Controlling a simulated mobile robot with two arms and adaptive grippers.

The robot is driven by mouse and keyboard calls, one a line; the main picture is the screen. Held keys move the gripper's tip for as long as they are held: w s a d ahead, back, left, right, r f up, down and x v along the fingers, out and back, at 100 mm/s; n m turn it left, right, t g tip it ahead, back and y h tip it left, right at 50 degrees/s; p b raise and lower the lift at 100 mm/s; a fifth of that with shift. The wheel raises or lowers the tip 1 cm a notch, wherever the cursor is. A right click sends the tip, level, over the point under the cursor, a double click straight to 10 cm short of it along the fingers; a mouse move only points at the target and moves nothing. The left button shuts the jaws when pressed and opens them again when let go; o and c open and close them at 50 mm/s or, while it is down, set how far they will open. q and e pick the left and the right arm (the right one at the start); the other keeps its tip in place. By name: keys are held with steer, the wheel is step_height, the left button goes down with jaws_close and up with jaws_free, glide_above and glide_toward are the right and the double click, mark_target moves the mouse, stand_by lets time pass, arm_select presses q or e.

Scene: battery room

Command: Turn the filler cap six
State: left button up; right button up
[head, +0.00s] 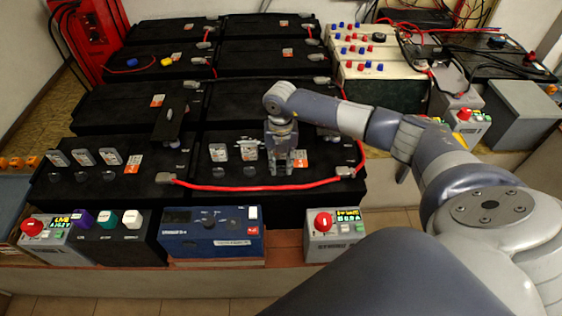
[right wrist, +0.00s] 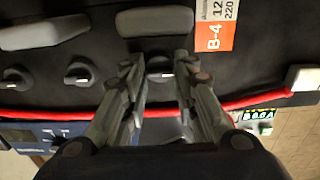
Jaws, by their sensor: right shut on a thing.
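My right gripper (head: 281,170) reaches down onto the front right battery (head: 325,178), at the right end of its row of filler caps. In the right wrist view its fingers (right wrist: 160,84) stand on either side of a dark round filler cap (right wrist: 161,66) with a small pale mark, and are shut on it. A raised grey flap (right wrist: 155,21) lies just behind this cap. Two other filler caps (right wrist: 78,74) (right wrist: 16,77) sit to its left, clear of the fingers. In the head view my gripper hides the held cap. My left gripper is not in view.
A red cable (head: 255,187) crosses the battery front close to the gripper. An orange B-4 label (right wrist: 213,30) is beside the flap. A blue box (head: 212,235) and a grey box with a red button (head: 335,232) stand in front. More batteries fill the back.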

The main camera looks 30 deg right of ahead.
steer(key=shift+w+r, duration=0.1)
steer(key=shift+w, duration=0.05)
stand_by(0.3)
steer(key=o, duration=0.8)
steer(key=shift+c, duration=0.2)
step_height(320, 180, up, 12)
